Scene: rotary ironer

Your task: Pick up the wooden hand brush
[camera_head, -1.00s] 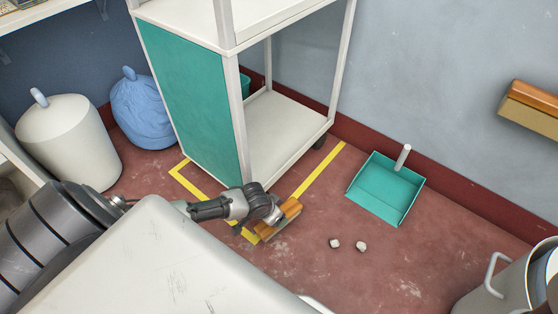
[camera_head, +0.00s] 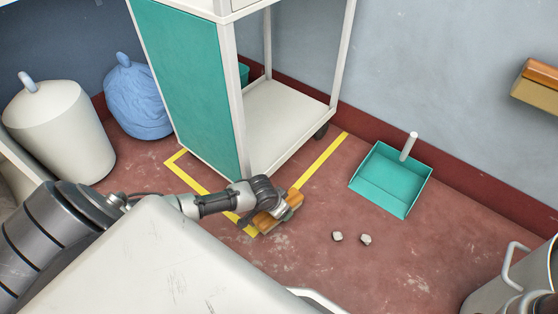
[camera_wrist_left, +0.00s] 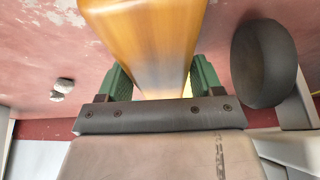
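The wooden hand brush (camera_head: 268,222) lies on the red floor near the front corner of the yellow floor line, with an orange-brown wooden body. My left gripper (camera_head: 283,205) is down at the brush and hides part of it. In the left wrist view the brush (camera_wrist_left: 150,40) runs between the two green fingers (camera_wrist_left: 161,82), one on each side. Narrow gaps show between the fingers and the wood, so the gripper looks open around it. My right gripper is not in view.
A white trolley (camera_head: 228,90) with a teal side stands just behind the gripper. A teal dustpan (camera_head: 390,182) and two pale lumps (camera_head: 338,236) lie to the right. A metal pot (camera_head: 510,285) is at lower right. A wood-topped tan block (camera_head: 538,85) is at the wall.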

